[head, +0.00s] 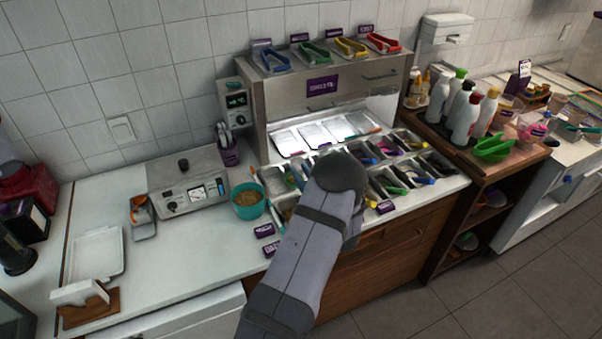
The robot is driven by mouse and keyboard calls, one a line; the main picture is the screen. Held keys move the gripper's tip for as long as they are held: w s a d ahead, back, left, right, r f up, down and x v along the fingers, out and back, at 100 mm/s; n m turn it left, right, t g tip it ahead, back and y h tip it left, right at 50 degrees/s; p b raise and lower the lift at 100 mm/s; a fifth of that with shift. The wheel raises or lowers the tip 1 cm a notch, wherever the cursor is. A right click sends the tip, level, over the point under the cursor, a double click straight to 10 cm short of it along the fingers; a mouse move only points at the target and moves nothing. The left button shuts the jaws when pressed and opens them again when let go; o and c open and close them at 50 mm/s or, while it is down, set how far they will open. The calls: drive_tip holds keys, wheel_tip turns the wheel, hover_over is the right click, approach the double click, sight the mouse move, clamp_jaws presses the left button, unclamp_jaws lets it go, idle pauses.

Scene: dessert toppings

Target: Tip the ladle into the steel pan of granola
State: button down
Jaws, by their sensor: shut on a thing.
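My arm (311,235) reaches in from the bottom and covers part of the toppings counter. My gripper is hidden behind the arm's dark rounded joint (340,172), so I cannot see its fingers or what they hold. I cannot make out the ladle. Several small steel pans of toppings are set in the counter in front of the steel cabinet. One at the left front, partly behind my arm, shows brownish contents (285,211); I cannot tell whether it is the granola. A teal bowl (249,208) with a brown crumbly filling stands just left of the pans.
Colored tongs lie on top of the steel cabinet (256,113). Squeeze bottles (466,115) and a green scoop (493,148) are on the right.

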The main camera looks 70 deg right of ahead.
sight(293, 185)
drive_tip(key=shift+f+b, duration=1.5)
drive_tip(key=shift+f, duration=1.25)
drive_tip(key=n+b, duration=0.1)
drive_tip(key=n, duration=0.1)
drive_tip(key=f+n, duration=0.1)
drive_tip(key=n, duration=0.1)
drive_tip(key=w+a+f+n+b, duration=0.1)
drive_tip(key=n, duration=0.1)
drive_tip(key=shift+f+b, duration=0.2)
drive_tip(key=shift+b, duration=0.15)
drive_tip(key=w+a+f+n+b, duration=0.1)
drive_tip(key=f+n+b, duration=0.1)
drive_tip(key=n, duration=0.1)
drive_tip(key=w+a+f+n+b, duration=0.1)
drive_tip(key=n+b, duration=0.1)
drive_tip(key=n, duration=0.1)
drive_tip(key=w+a+f+n+b, duration=0.1)
drive_tip(key=w+f+n+b, duration=0.1)
drive_tip(key=n+b, duration=0.1)
drive_tip(key=shift+a+f+n, duration=0.35)
drive_tip(key=shift+a+n, duration=0.05)
drive_tip(key=f+n+b, duration=0.1)
drive_tip(key=b, duration=0.1)
drive_tip(key=shift+n+b, duration=0.3)
drive_tip(key=shift+a+f+b, duration=0.1)
drive_tip(key=shift+f+b, duration=0.05)
drive_tip(key=shift+b, duration=0.15)
